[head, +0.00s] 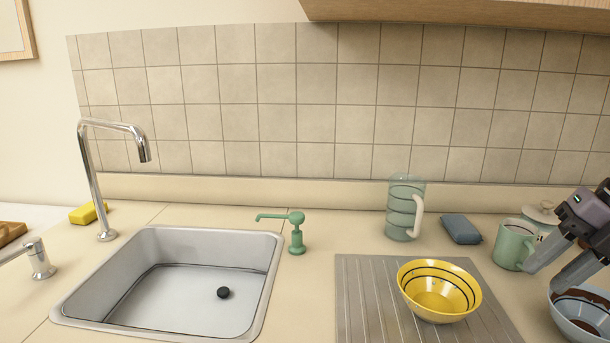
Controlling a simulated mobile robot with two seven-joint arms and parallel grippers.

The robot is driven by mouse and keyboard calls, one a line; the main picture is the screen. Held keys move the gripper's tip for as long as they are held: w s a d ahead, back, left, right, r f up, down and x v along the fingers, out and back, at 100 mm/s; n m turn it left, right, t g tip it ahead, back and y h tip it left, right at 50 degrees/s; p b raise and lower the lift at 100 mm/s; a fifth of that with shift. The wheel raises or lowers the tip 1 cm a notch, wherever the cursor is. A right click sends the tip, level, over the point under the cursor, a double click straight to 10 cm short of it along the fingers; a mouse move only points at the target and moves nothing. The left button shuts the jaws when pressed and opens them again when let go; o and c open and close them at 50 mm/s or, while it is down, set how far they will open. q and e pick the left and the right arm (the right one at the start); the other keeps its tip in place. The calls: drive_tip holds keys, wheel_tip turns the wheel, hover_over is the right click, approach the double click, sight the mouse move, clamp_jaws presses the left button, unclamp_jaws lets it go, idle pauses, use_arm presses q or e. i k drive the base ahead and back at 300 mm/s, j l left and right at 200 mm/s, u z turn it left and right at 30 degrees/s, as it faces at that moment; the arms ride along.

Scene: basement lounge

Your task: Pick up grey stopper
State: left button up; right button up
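A small, round, dark grey stopper (223,293) lies on the floor of the metal sink (262,296), right of the basin's middle. Nothing covers it. My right gripper (543,278) is at the far right edge of the head view, with its fingers spread apart and nothing visible between them. It is well to the right of the stopper, between the green mug (512,246) and a light blue bowl (577,331). My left gripper is out of view.
A tall faucet (95,185) stands behind the sink, with a soap dispenser (40,260) at left and a green pump (297,236) at right. A yellow bowl (440,291) sits on the ribbed drainboard (365,300). A pitcher (402,212) and blue sponge (461,229) stand behind.

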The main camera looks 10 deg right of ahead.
sight(222, 292)
drive_tip(key=k, duration=0.85)
